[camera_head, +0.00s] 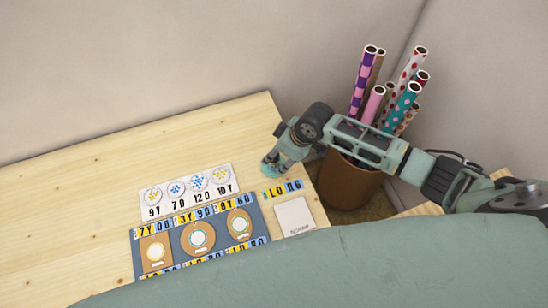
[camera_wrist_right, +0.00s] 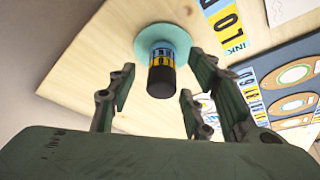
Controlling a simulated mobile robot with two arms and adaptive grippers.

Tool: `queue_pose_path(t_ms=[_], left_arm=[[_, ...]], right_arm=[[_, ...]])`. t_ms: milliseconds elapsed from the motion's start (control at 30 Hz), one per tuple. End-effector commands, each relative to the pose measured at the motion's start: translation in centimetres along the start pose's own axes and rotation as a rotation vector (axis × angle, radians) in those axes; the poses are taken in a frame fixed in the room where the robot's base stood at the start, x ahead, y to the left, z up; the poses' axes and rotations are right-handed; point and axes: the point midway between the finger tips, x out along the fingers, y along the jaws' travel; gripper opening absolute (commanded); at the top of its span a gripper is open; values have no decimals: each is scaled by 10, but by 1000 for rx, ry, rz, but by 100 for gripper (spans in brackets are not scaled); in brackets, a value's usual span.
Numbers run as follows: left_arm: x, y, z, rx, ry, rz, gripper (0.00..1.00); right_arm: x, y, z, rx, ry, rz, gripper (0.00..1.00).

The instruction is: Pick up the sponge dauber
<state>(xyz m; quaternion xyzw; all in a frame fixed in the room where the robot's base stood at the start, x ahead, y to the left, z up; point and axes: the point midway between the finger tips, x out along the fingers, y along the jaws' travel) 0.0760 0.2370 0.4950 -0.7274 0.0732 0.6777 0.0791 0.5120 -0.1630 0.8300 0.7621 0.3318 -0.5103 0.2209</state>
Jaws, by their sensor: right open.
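The sponge dauber (camera_wrist_right: 161,68) appears in the right wrist view as a short upright cylinder with a dark end, a yellow and blue printed band and a round pale teal base on the wooden table. In the head view, only a bit of teal (camera_head: 268,168) shows under my right gripper (camera_head: 277,155), which hides most of it. My right gripper is open over the dauber. In the wrist view its fingers (camera_wrist_right: 160,88) stand apart on either side of the dauber, with gaps visible. My left gripper is not in view.
A white card with round dotted pads (camera_head: 187,208) and a blue mat (camera_head: 217,245) with several tan tags lie left of the arm. A white scrap sheet (camera_head: 294,217) is nearby. A brown pot (camera_head: 347,187) of patterned rolls stands beyond the table edge. The back table (camera_head: 120,165) is clear.

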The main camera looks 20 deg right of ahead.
Motion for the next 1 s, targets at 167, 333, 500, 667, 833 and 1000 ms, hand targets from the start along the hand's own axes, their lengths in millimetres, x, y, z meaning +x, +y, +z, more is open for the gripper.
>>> queue_pose_path(t_ms=[167, 333, 500, 667, 833, 1000], left_arm=[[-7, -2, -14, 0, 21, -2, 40], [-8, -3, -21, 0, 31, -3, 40], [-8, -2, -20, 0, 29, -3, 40], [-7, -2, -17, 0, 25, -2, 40], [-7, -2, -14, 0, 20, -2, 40], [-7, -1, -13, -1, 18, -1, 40]], right_arm=[[21, 0, -2, 1, 0, 1, 46], [30, 0, -2, 0, 1, 2, 46], [31, 0, -2, 0, 1, 3, 46], [31, 0, -2, 0, 1, 2, 37], [31, 0, -2, 0, 1, 2, 22], [31, 0, -2, 1, 1, 2, 7]])
